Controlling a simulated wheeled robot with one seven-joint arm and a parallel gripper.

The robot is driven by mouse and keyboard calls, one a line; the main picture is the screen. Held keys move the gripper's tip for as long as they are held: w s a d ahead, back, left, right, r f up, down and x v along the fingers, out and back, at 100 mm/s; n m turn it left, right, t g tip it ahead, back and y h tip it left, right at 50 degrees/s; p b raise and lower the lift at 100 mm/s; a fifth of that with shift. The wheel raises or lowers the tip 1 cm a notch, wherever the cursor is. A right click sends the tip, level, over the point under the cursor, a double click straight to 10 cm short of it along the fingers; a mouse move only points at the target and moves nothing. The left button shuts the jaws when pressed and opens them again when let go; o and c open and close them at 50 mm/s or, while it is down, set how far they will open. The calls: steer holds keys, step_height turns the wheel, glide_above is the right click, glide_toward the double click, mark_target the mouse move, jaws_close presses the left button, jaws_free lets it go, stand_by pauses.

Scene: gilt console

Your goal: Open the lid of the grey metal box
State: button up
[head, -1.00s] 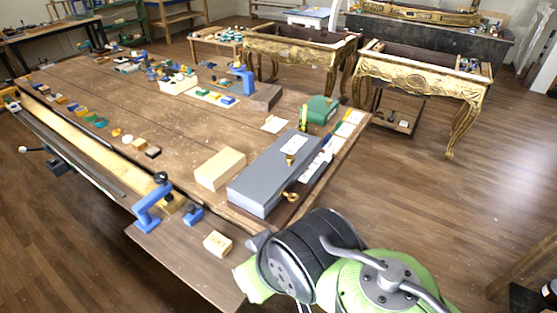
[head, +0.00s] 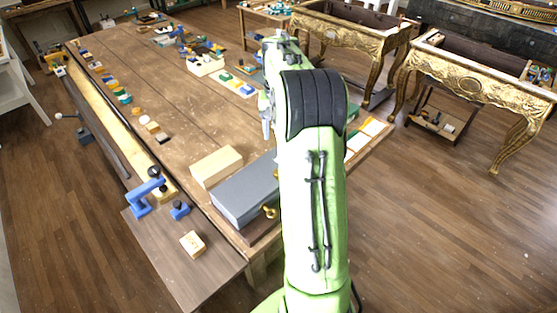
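The grey metal box (head: 243,195) lies near the right front corner of the wooden workbench, with its lid shut. A brass fitting (head: 269,211) shows at its near end. My green arm stands in front of the box and hides its right side and far end. My gripper (head: 268,131) is over the bench beyond the box, pointing down. It is small and partly hidden by my arm, so I cannot tell how its fingers stand.
A pale wooden block (head: 216,166) lies just left of the box. A blue clamp (head: 146,193) and a small wooden block (head: 192,243) are at the near bench end. Gilt tables (head: 470,85) stand to the right. The middle of the bench (head: 160,90) is mostly clear.

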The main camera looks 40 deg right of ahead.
step_height(320, 180, down, 4)
steer(key=a, duration=0.2)
glide_toward(269, 169)
steer(key=s+f, duration=0.5)
steer(key=shift+a, duration=0.4)
steer(key=shift+w+d+f, duration=0.1)
steer(key=shift+d+f, duration=0.05)
steer(key=shift+f, duration=0.05)
jaws_close()
